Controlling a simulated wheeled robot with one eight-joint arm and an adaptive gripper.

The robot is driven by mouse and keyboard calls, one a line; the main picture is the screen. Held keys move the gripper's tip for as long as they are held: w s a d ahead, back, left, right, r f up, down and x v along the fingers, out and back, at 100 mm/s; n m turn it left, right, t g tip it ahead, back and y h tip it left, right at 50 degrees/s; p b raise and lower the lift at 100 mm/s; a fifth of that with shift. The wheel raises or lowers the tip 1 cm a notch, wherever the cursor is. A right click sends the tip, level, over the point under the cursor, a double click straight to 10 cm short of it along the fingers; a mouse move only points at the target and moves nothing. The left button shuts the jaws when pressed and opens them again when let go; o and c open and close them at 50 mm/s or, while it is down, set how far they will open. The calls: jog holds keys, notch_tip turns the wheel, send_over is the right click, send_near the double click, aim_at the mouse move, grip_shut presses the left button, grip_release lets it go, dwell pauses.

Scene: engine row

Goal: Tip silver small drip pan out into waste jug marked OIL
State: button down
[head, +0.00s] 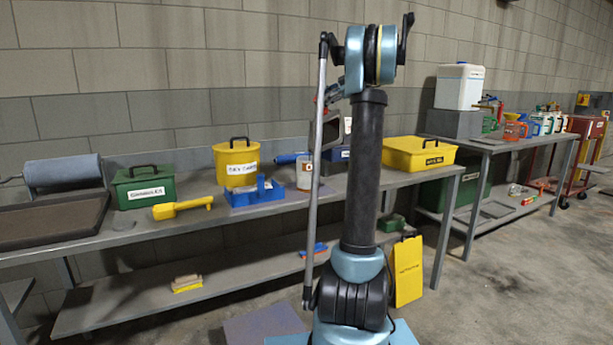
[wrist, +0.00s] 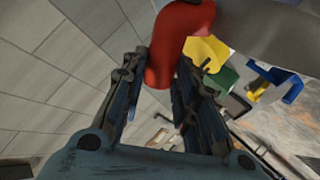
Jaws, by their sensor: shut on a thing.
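My gripper (wrist: 163,66) is shut on a thick red handle (wrist: 178,42) in the wrist view. The handle belongs to the grey, silver-looking drip pan (wrist: 262,32), partly seen at the top right. In the head view the pan (head: 327,131) hangs beside my arm column, looking steeply tilted, with a bit of red at its top; my arm hides part of it. A clear jug (head: 304,178) with amber contents and a pale label stands on the bench below and slightly left of the pan. The label is too small to read. Whether anything is flowing cannot be told.
A blue tray (head: 254,194), a yellow lidded tub (head: 237,163), a green case (head: 145,187) and a yellow scoop-like tool (head: 182,207) stand left of the jug. A yellow box (head: 418,153) stands to the right. The bench's front strip is mostly clear.

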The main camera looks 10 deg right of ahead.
jog(key=s+a+r+n+t+h, duration=0.1)
jog(key=s+a+r+n+h, duration=0.15)
jog(key=a, duration=0.25)
jog(key=s+a+r+n+h, duration=0.1)
jog(key=s+a, duration=0.2)
jog(key=a, duration=0.2)
jog(key=s+a+f+n+t+h, duration=0.2)
jog(key=s+a+f, duration=0.3)
jog(key=a, duration=0.3)
jog(key=s+a+f+n+t+h, duration=0.2)
jog(key=s+a+f+h, duration=0.3)
jog(key=a, duration=0.4)
jog(key=shift+a+f+n+t+p, duration=0.3)
jog(key=shift+f+n+t+p, duration=0.15)
jog(key=shift+f+n, duration=0.25)
dwell(0.4)
